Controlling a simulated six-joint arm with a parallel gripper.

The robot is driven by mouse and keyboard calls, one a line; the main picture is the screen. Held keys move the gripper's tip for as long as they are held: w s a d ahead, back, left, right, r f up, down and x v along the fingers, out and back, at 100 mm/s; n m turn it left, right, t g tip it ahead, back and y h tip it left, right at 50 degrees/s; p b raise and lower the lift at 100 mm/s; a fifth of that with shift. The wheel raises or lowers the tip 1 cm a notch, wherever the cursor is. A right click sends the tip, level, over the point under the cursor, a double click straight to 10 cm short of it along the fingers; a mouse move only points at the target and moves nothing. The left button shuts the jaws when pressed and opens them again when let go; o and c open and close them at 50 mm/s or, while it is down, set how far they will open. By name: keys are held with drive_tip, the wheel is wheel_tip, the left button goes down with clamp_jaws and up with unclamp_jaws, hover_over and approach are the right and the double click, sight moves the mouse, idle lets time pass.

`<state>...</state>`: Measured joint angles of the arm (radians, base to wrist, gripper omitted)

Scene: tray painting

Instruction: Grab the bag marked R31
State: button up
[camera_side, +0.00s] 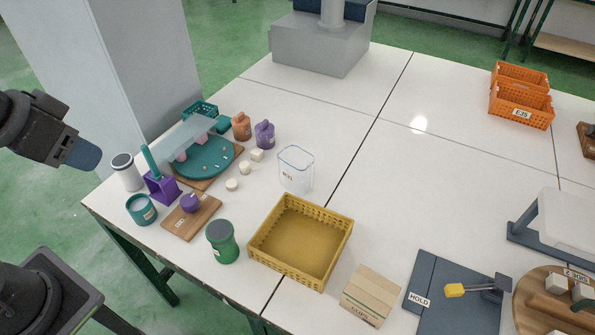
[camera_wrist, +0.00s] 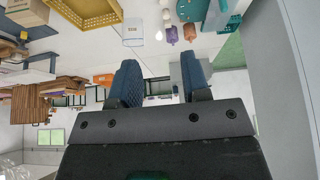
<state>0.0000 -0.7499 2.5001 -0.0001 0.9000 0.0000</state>
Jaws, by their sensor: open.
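A clear bag (camera_side: 296,168) with a blue rim stands upright on the white table, right of the round teal tray. Its small label is too blurred to read surely in the side view. What looks like the same bag (camera_wrist: 133,32) shows upside down at the top of the wrist view, with a marking like R31. My gripper (camera_side: 80,153) is at the far left in the side view, off the table edge and well away from the bag. In the wrist view my gripper (camera_wrist: 161,82) has its two blue padded fingers apart, with nothing between them.
A yellow basket (camera_side: 260,252) stands in front of the bag. Purple (camera_side: 265,135) and orange (camera_side: 241,128) bottles, white cubes and the teal tray (camera_side: 205,168) lie to its left. A green jar (camera_side: 222,243) is near the front edge. The table behind the bag is clear.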

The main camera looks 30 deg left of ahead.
drive_tip(key=o, duration=1.1)
drive_tip(key=shift+r, duration=0.1)
drive_tip(key=w+d+r+n+g, duration=0.2)
drive_tip(key=w+r+n, duration=0.25)
drive_tip(key=w, duration=0.75)
drive_tip(key=n+g, duration=0.4)
drive_tip(key=n, duration=0.7)
hover_over(297, 161)
drive_tip(key=s+d, duration=0.2)
drive_tip(key=s, duration=0.2)
wheel_tip(297, 161, down, 27)
drive_tip(key=shift+w+a+f, duration=0.1)
drive_tip(key=shift+w+f, duration=0.05)
drive_tip(key=shift+f, duration=1.15)
drive_tip(key=shift+w+a+f, duration=0.1)
drive_tip(key=shift+w+f, duration=0.05)
drive_tip(key=shift+f, duration=1.15)
